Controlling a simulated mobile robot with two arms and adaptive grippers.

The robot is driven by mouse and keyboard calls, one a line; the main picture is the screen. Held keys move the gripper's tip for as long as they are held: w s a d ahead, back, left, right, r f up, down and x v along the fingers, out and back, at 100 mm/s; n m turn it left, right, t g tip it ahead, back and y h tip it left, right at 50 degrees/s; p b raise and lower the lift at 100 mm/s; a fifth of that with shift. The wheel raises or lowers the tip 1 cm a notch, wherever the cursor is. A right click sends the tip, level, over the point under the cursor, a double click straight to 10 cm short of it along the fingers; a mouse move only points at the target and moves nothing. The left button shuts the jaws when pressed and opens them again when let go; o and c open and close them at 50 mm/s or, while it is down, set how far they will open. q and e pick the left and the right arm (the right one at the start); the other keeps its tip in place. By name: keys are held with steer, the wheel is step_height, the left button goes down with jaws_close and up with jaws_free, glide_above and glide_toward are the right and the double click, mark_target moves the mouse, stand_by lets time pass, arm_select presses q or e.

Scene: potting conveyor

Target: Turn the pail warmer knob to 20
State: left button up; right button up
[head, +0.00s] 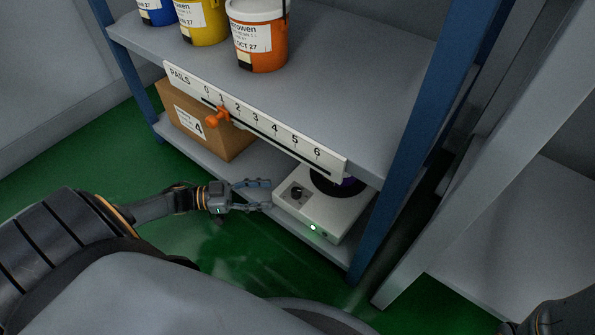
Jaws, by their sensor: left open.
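The pail warmer (325,212) is a pale flat box on the lower shelf. Its dark knob (297,192) sits on the top face towards the left; its setting is too small to read. A green light (313,227) shows on its front. A dark round plate with something purple on it lies at its back, partly hidden by the upper shelf. My left gripper (268,194) is open and empty just left of the warmer, its fingers pointing right towards the knob, with a small gap between. My right gripper is not in view; only a dark piece shows at the bottom right corner.
The upper shelf (350,80) bears blue, yellow and orange pails (258,40). A white PAILS scale (270,125) with an orange slider (217,117) runs along its edge. A cardboard box (205,120) stands left on the lower shelf. A blue post (400,160) rises right of the warmer.

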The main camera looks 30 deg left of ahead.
mark_target(291, 193)
arm_select(q)
steer(key=b+x, duration=0.2)
steer(key=x, duration=0.6)
steer(key=shift+f+b, duration=0.15)
steer(key=shift+b, duration=0.2)
steer(key=shift+w+d, duration=0.4)
steer(key=shift+d, duration=0.1)
jaws_close()
steer(key=shift+r, duration=0.2)
